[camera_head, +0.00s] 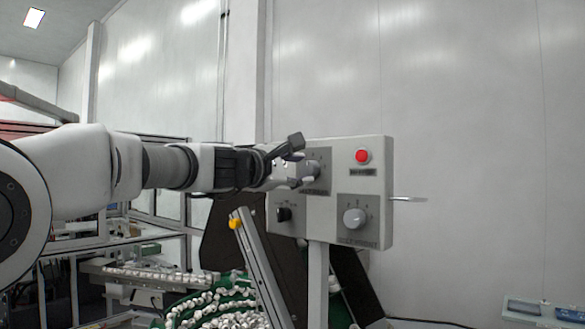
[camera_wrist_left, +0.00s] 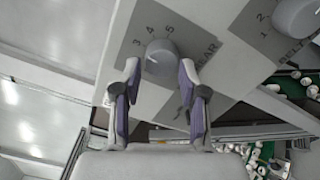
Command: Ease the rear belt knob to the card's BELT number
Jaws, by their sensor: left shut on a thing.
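My left gripper (camera_head: 297,164) is shut on a grey round knob (camera_wrist_left: 160,59) at the upper left of the control panel (camera_head: 376,151). In the left wrist view its fingers (camera_wrist_left: 160,82) touch the knob from both sides. Numbers 3, 4 and 5 show around this knob, and a label beside it reads partly "REAR". A small light mark shows on the knob's face; I cannot tell which number it points to. I see no readable card.
A red button (camera_head: 362,156) is at the panel's upper right and a black switch (camera_head: 284,214) at its lower left. A thin pale piece (camera_head: 407,199) sticks out from its right side. A green bin (camera_head: 205,304) with many white caps stands below.

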